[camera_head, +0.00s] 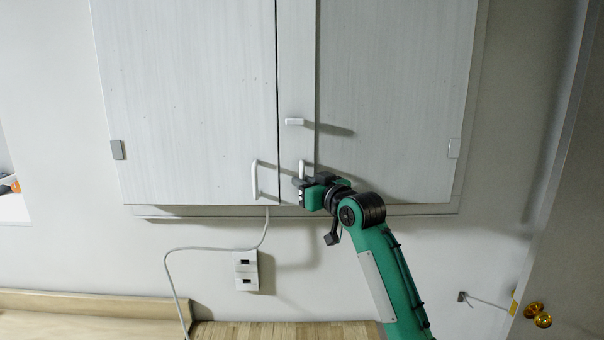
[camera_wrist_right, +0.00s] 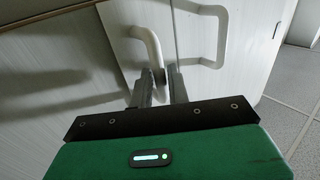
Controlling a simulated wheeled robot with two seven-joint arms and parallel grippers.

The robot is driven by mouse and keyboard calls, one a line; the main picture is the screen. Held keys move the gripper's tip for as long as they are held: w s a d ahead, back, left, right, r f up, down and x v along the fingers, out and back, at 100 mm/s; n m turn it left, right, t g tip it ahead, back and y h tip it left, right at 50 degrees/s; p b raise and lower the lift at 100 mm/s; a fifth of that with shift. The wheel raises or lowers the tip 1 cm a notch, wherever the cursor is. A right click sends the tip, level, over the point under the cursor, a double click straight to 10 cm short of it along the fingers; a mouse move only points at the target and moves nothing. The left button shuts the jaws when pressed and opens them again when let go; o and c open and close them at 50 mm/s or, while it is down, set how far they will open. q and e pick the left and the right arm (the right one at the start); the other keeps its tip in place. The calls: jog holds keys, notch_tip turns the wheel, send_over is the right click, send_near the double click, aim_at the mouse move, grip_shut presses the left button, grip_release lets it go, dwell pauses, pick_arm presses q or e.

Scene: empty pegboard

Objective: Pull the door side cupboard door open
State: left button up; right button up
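The cupboard has two pale wood doors. The door-side one is the right door (camera_head: 395,95), nearer the room door, and it looks shut or almost shut. Its white bar handle (camera_head: 303,168) is partly hidden behind my right gripper (camera_head: 302,188). In the right wrist view the curved white handle (camera_wrist_right: 147,42) ends between the two grey fingers of my right gripper (camera_wrist_right: 160,80). The fingers are close together and appear closed on it. The left door (camera_head: 185,100) is shut, with its own white handle (camera_head: 256,180). My left gripper is not in view.
A white outlet (camera_head: 246,270) with a cable is below the cupboard. A wooden counter (camera_head: 280,332) lies under it. A room door with brass knobs (camera_head: 537,314) stands at the right.

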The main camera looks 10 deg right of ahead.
jog(key=shift+w+a, duration=0.3)
jog(key=shift+w, duration=0.25)
grip_shut()
jog(key=shift+f, duration=0.1)
